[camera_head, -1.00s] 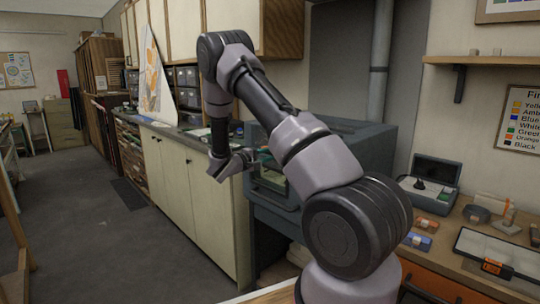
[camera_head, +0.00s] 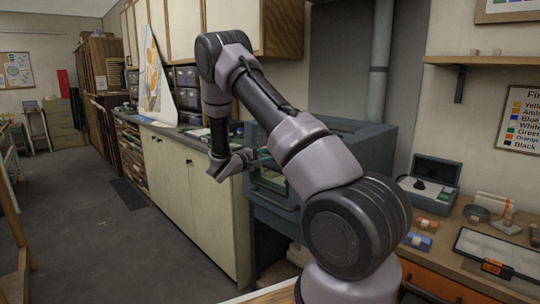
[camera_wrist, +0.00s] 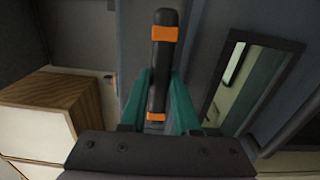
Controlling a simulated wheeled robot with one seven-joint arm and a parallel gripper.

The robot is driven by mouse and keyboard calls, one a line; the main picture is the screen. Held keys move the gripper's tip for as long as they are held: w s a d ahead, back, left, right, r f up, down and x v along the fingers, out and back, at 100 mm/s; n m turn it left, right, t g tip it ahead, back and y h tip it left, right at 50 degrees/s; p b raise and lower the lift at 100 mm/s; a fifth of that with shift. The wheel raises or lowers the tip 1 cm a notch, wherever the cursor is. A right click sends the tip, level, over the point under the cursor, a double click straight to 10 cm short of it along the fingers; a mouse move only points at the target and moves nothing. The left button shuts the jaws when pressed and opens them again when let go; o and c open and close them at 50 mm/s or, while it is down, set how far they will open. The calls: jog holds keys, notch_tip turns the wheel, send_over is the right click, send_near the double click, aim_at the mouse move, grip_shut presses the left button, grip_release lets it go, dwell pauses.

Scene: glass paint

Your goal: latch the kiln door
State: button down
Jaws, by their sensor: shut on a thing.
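The kiln (camera_head: 353,135) is a blue-grey box beside the cabinets, partly hidden behind my arm. Its door (camera_wrist: 208,38) has a dark-framed window (camera_wrist: 248,85), which shows right of my gripper in the wrist view. A black latch handle with orange bands (camera_wrist: 161,62) stands on the kiln front, left of the window. My gripper (camera_wrist: 160,92) has its teal fingers on either side of this handle and is shut on it. Whether the latch is engaged I cannot tell.
Cream cabinets (camera_head: 190,190) with a dark worktop stand left of the kiln. A wooden bench (camera_head: 460,240) at the right holds an open grey case (camera_head: 432,180) and small blocks. A grey pipe (camera_head: 379,60) rises behind the kiln. The floor (camera_head: 90,230) at the left is clear.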

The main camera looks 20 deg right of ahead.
jog(key=shift+f+n, duration=0.1)
jog(key=shift+n, duration=8.6)
jog(key=c, duration=0.6)
grip_release()
jog(key=shift+c, duration=0.2)
jog(key=v, duration=1)
jog(key=shift+a, duration=0.4)
